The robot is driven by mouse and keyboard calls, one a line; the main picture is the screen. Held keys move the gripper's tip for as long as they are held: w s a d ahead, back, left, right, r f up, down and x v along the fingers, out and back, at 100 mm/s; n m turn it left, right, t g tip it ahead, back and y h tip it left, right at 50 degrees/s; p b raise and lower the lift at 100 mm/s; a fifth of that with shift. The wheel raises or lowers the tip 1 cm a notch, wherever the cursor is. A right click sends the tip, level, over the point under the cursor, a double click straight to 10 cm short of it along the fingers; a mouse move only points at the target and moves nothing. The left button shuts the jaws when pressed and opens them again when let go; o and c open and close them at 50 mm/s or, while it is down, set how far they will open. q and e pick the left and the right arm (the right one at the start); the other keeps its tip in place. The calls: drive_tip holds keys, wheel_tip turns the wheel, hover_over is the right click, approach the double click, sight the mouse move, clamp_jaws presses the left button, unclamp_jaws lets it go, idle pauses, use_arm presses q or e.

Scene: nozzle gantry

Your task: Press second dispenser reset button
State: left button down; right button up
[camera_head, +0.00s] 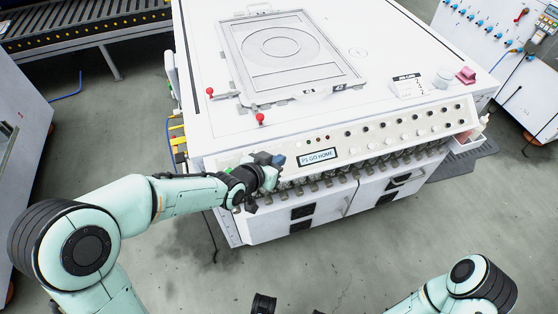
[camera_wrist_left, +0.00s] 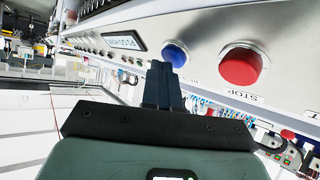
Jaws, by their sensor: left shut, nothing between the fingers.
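A white machine has a sloped front panel (camera_head: 400,134) with rows of small dark and pale round buttons. I cannot tell which is the second dispenser reset button. My left gripper (camera_head: 277,161) is at the panel's left end, beside the "PS GO HOME" display (camera_head: 319,156). In the left wrist view the shut, empty fingers (camera_wrist_left: 161,68) point at the panel just below a blue button (camera_wrist_left: 176,53). Whether they touch it is unclear. A large red STOP button (camera_wrist_left: 240,66) is to their right. Of my right arm, only a part shows at the bottom right; its gripper is not clearly visible.
Nozzles (camera_head: 370,166) hang in a row under the panel, above cabinet doors (camera_head: 345,203). Red-knobbed levers (camera_head: 260,118) stand on the machine top. A pink object (camera_head: 465,75) sits at the top's right. The floor in front is clear.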

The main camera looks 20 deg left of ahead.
use_arm(q)
drive_tip(key=shift+w+a+f, duration=0.1)
drive_tip(key=shift+f, duration=0.15)
idle(0.3)
drive_tip(key=shift+s+d+r+p, duration=0.15)
drive_tip(key=shift+s+d+r, duration=0.1)
drive_tip(key=shift+r, duration=0.15)
drive_tip(key=shift+s+d+r+p, duration=0.1)
drive_tip(key=shift+s+r+p, duration=0.1)
drive_tip(key=shift+r, duration=0.2)
drive_tip(key=r+p, duration=0.1)
drive_tip(key=s+d+r+p, duration=0.1)
drive_tip(key=p, duration=0.1)
drive_tip(key=s+r+p, duration=0.1)
drive_tip(key=r, duration=0.1)
drive_tip(key=shift+s+d+r, duration=0.1)
drive_tip(key=shift+s+d, duration=0.1)
drive_tip(key=shift+d, duration=0.1)
idle(0.5)
